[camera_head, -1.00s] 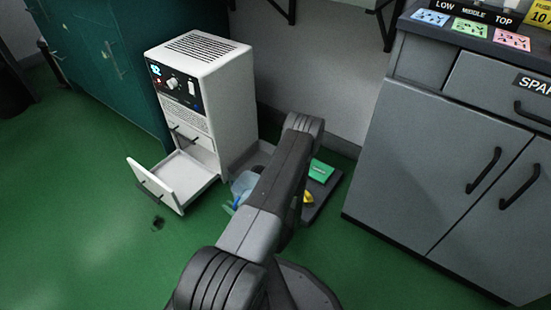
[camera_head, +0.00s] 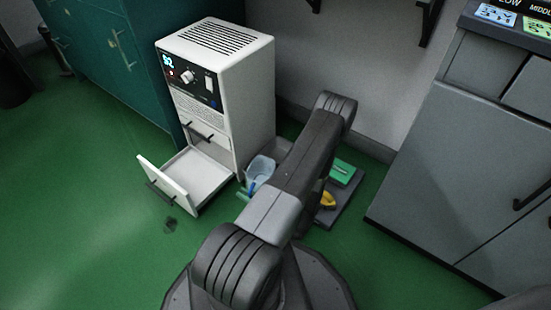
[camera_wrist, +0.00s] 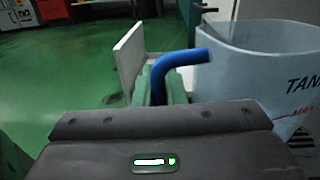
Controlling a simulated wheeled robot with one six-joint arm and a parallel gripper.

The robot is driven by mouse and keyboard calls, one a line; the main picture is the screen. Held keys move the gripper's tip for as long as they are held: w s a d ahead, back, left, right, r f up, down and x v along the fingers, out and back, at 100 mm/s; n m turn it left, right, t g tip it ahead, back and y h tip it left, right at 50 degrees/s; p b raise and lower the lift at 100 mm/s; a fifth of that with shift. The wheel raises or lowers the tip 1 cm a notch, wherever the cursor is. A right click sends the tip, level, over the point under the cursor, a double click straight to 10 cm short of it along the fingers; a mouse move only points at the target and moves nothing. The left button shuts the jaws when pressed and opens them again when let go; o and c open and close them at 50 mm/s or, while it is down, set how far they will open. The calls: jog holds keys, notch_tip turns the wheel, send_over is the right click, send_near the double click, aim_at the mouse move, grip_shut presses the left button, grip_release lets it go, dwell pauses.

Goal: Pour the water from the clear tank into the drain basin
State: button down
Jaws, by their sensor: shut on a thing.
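The clear tank (camera_head: 262,168) is a bluish see-through vessel with a blue handle. In the wrist view the tank (camera_wrist: 250,62) fills the right side, with dark lettering starting "TAN" and a red mark below. Its blue handle (camera_wrist: 190,58) curves towards my gripper. My gripper (camera_wrist: 158,80), with pale green fingers, is shut on the handle; its dark body hides the fingertips' lower part. In the head view my gripper (camera_head: 244,193) is mostly behind my arm. The water level is not clear. A low grey rim (camera_head: 285,149) behind the tank may be the drain basin; my arm hides most of it.
A white cabinet unit (camera_head: 222,95) stands left of the tank with its lower drawer (camera_head: 205,178) pulled out. A dark mat (camera_head: 335,208) right of my arm bears green and yellow things. Grey cupboards (camera_head: 440,160) stand at right. Green floor is free at left.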

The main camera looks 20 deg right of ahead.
aim_at(248, 182)
jog(key=shift+r, duration=0.1)
jog(key=r+m, duration=0.1)
jog(key=w+d+r+m, duration=0.1)
jog(key=w+r+m, duration=0.1)
jog(key=shift+w+d+r+m+g, duration=0.1)
jog(key=shift+d+r+m+g, duration=0.2)
jog(key=shift+d+r, duration=0.05)
jog(key=w+d+r+m+g+p, duration=0.2)
jog(key=w+d+r+m+p, duration=0.1)
jog(key=w+d+r+m, duration=0.1)
jog(key=shift+w+d+r+m, duration=0.25)
jog(key=shift+w+d+m, duration=0.25)
jog(key=shift+w+m, duration=1.05)
jog(key=shift+w+d+m+p, duration=0.45)
jog(key=shift+w+d+m, duration=0.1)
jog(key=shift+m, duration=0.5)
jog(key=w+d, duration=0.1)
jog(key=w+d+m, duration=0.1)
jog(key=w, duration=0.1)
jog(key=shift+d+f+m+g, duration=0.2)
jog(key=shift+m+g, duration=0.1)
jog(key=shift+g, duration=0.1)
